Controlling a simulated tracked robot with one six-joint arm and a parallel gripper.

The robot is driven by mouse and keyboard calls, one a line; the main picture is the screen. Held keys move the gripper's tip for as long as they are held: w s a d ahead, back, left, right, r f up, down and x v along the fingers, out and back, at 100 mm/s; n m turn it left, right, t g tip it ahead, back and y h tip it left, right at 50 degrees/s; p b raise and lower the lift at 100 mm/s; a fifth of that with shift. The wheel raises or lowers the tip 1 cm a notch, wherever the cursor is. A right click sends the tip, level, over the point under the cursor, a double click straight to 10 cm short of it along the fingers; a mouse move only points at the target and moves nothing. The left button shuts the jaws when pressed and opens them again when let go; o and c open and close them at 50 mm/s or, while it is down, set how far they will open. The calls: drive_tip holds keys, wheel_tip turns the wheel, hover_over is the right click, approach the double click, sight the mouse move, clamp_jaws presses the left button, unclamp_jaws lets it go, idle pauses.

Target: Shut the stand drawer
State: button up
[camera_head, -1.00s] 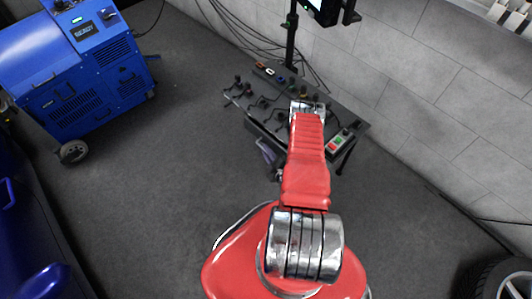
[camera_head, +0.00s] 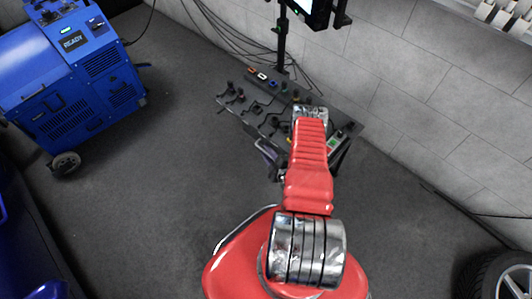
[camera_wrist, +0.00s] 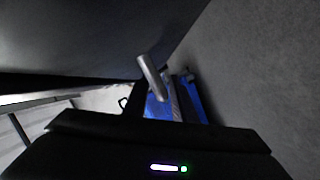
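The dark stand (camera_head: 262,103) is at the upper middle of the head view, with a tool-covered top. My red arm reaches over its front and hides much of that side. I cannot make out how far the stand drawer is out. In the wrist view a silver bar (camera_wrist: 152,77) stands out near the middle; it may be the drawer's handle. The black body of my gripper (camera_wrist: 160,150) fills the bottom of the wrist view, with a small white and green light. Its fingertips cannot be made out, nor whether they touch anything.
A blue wheeled machine (camera_head: 75,80) stands at the upper left. A screen on a pole (camera_head: 310,10) rises behind the stand, with loose cables by the grey block wall (camera_head: 410,80). A tyre (camera_head: 495,280) is at the lower right. The floor left of the stand is clear.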

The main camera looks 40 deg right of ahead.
drive_tip(key=shift+r, duration=0.15)
drive_tip(key=v, duration=1.3)
drive_tip(key=shift+s+a, duration=0.2)
drive_tip(key=shift+s, duration=0.2)
idle(0.4)
